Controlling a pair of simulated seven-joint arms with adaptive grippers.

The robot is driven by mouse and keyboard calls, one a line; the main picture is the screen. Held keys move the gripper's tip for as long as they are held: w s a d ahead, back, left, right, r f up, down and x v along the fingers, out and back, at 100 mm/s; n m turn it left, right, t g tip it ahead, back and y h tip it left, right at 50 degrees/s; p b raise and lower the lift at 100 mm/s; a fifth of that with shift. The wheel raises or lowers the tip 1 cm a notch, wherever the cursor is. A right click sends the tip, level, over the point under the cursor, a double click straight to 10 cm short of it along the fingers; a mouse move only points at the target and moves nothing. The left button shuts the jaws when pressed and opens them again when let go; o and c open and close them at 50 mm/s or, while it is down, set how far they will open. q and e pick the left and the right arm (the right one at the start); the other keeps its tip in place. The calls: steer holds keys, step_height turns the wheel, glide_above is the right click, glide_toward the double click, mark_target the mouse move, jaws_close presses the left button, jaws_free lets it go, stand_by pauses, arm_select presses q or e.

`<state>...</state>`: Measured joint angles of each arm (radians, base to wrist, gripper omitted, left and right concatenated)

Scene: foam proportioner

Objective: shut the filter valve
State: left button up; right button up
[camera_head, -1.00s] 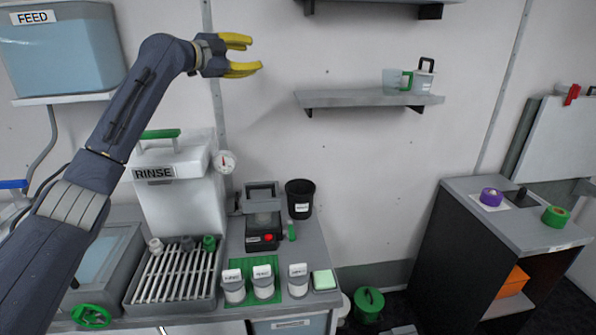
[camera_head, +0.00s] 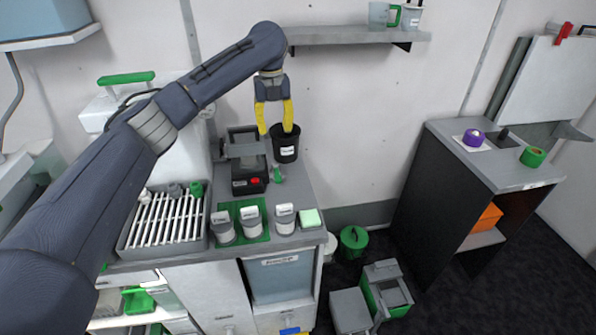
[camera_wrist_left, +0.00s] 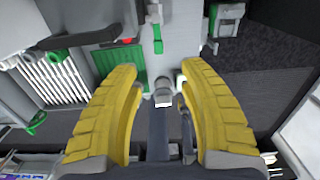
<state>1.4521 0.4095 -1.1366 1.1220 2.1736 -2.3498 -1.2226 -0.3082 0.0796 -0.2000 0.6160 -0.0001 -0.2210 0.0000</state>
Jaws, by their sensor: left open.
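No part in view is readably labelled as the filter valve, so I cannot tell which one it is. A small green handle (camera_head: 278,174) is at the right side of a dark grey device (camera_head: 246,165) with a red button on the counter. My left gripper (camera_head: 275,118) points down above the counter, near the device and in front of the black cup (camera_head: 285,148). Its yellow fingers are apart and empty. In the left wrist view, the open fingers (camera_wrist_left: 158,75) show with a small green part (camera_wrist_left: 158,40) beyond them. My right gripper is not in view.
A wall shelf (camera_head: 350,36) is above right. My left arm covers much of the left counter.

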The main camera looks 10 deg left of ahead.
mark_target(277, 173)
arm_select(q)
step_height(277, 173, down, 16)
steer(key=shift+a+r, duration=0.1)
steer(key=shift+a, duration=0.05)
steer(key=shift+f, duration=0.85)
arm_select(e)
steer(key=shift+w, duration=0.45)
arm_select(q)
steer(key=shift+c, duration=0.2)
jaws_close()
